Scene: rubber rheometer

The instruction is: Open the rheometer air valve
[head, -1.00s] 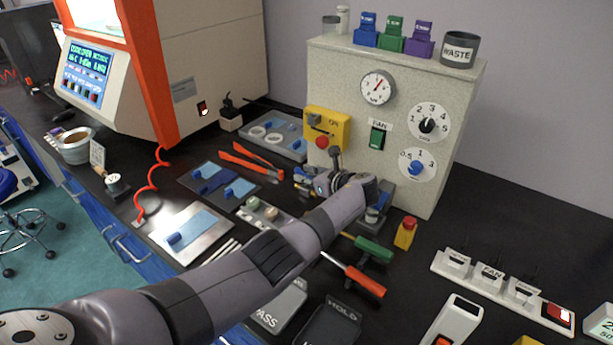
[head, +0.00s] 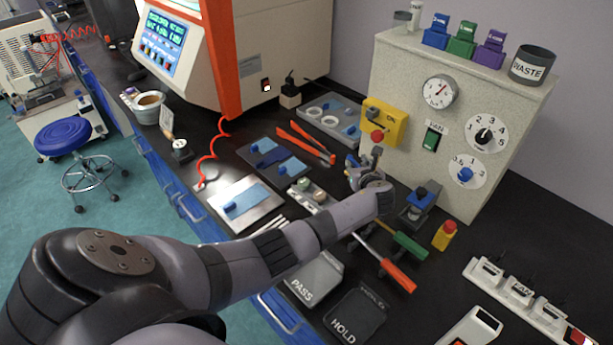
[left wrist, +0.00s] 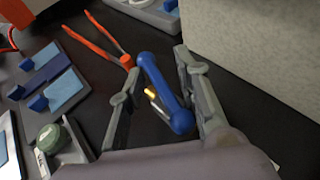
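The blue lever (left wrist: 165,90) with small brass and silver fittings beside it shows in the left wrist view; I take it for the air valve's handle. My left gripper (left wrist: 163,100) is open, with one finger on each side of the lever. Gaps show between the lever and the left finger; its lower end is close to the right finger, and I cannot tell whether they touch. In the head view my left gripper (head: 364,166) is low in front of the panel cabinet (head: 405,150), below the yellow box, and mostly hides the valve. My right gripper is not in view.
The yellow box (head: 397,125) with a red button is on the cabinet. Red-orange tongs (head: 305,145) and sample trays (head: 275,155) lie to the left. A blue-topped clamp (head: 420,203), a yellow-red button box (head: 444,235) and green- and red-handled tools (head: 395,275) are to the right.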

